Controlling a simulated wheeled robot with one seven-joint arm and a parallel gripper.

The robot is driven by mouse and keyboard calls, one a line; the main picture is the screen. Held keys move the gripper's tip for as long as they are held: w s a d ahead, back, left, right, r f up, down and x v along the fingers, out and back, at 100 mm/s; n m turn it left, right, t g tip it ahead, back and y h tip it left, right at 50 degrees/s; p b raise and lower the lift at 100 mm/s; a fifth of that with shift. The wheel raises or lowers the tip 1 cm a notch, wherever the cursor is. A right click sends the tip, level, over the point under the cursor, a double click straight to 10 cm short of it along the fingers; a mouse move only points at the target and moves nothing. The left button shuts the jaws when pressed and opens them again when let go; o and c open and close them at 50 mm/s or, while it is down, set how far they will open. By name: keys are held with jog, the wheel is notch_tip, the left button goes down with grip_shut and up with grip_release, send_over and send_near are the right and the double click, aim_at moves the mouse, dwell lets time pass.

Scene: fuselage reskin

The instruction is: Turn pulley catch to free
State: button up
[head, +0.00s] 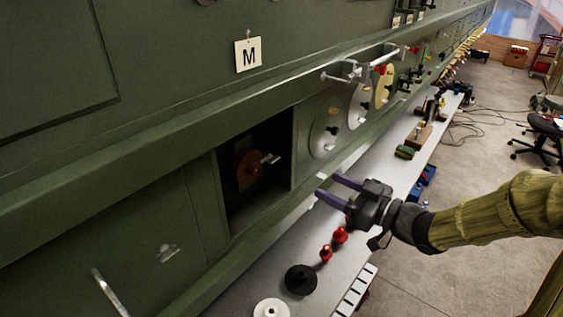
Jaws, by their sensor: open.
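A reddish-brown round pulley (247,168) sits inside a dark square opening in the green fuselage panel. A small light metal catch (269,159) sticks out at its right side; its exact angle is too small to tell. My gripper (327,188) is open and empty, its two purple fingers pointing left toward the opening. It is right of and a little below the catch in the picture, apart from it, over the grey bench.
Red knobs (340,235), a black disc (301,280) and a white disc (271,308) are on the grey bench (255,285) below. Round plates (324,131) and a metal bar (375,62) stick out along the panel. A handle (109,292) is at lower left.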

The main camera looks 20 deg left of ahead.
aim_at(271, 159)
jog(key=p+x, duration=0.3)
jog(key=x, duration=1.2)
jog(key=shift+c, duration=0.4)
jog(key=c, duration=0.9)
